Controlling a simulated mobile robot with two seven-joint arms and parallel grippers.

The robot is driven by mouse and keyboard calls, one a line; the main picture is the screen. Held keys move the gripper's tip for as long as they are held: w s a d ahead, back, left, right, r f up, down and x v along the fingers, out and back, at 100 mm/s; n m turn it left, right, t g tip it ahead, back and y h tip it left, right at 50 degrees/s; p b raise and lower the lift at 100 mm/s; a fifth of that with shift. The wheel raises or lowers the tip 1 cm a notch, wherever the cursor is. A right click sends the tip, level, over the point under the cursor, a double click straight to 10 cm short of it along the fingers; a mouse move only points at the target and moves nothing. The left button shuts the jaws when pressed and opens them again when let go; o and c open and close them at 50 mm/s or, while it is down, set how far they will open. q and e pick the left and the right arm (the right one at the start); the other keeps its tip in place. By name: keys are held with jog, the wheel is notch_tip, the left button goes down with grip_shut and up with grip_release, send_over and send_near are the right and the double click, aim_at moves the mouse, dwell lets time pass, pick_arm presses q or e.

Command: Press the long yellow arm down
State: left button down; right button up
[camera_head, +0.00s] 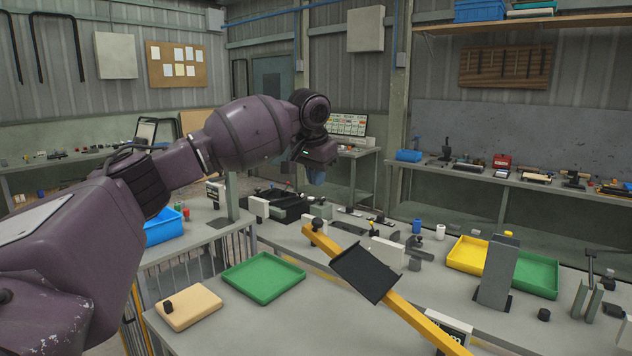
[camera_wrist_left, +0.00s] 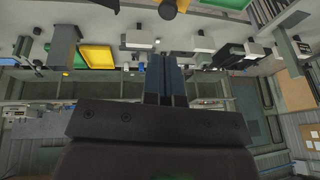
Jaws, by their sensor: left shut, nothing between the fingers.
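The long yellow arm (camera_head: 412,318) slopes across the bench, from a dark knob (camera_head: 317,223) at its far left end to the lower right edge. A black plate (camera_head: 367,272) sits across its middle. My left gripper (camera_head: 316,180) hangs above and behind the far end of the arm, apart from it. Its fingers are shut and empty; they also show together in the left wrist view (camera_wrist_left: 165,60). A small piece of the yellow arm (camera_wrist_left: 183,5) shows at the top of that view. My right gripper is not in view.
Green tray (camera_head: 264,277) and tan block (camera_head: 189,306) lie on the near left of the bench. A grey upright block (camera_head: 497,272) stands right of the yellow arm, with yellow (camera_head: 467,255) and green (camera_head: 536,274) trays around it. Small white blocks stand behind the arm.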

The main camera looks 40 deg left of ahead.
aim_at(316, 221)
pick_arm(q)
jog(key=x, duration=0.3)
jog(key=p+x, duration=0.1)
jog(key=x, duration=0.5)
jog(key=shift+a+f+p, duration=0.3)
jog(key=shift+a+f, duration=0.25)
jog(key=shift+f, duration=0.3)
jog(key=shift+a+f, duration=0.2)
jog(key=shift+f, duration=0.25)
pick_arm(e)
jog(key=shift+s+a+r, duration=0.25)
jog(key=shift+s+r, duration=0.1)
